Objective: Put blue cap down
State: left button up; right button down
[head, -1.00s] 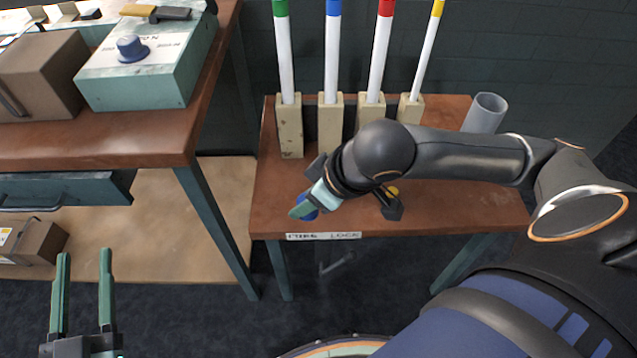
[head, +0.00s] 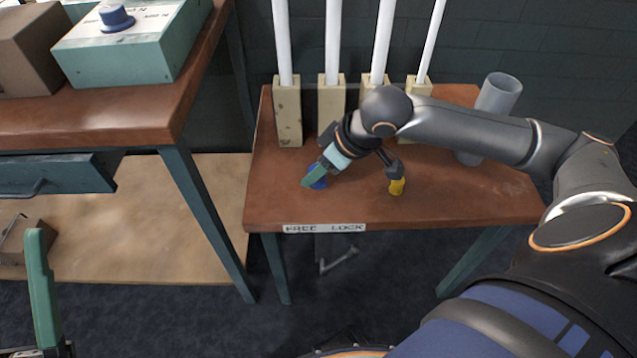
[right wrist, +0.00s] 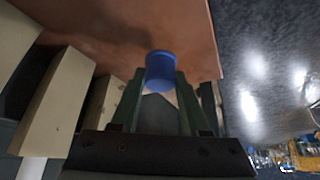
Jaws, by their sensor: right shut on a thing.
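The blue cap (head: 319,181) is between the fingertips of my right gripper (head: 316,178), low over the front left part of the small brown table (head: 285,205). In the right wrist view the cap (right wrist: 160,72) sits between both green fingers of the gripper (right wrist: 160,88), which is shut on it. The tabletop shows behind the cap. I cannot tell whether the cap touches the table. My left gripper (head: 42,290) is at the lower left of the head view, away from the table. Only one green finger shows clearly.
A yellow cap (head: 397,187) is on the table, right of my right gripper. Several cream blocks (head: 288,112) holding white tubes stand along the back. A grey cylinder (head: 495,105) stands at the back right. The table's front right is clear. A workbench (head: 90,120) is at left.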

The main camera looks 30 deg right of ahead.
aim_at(318, 192)
jog(key=f+b, duration=0.2)
jog(key=f, duration=0.2)
jog(key=shift+w+d+b, duration=0.25)
jog(key=shift+b, duration=0.15)
jog(key=shift+c, duration=2)
grip_release()
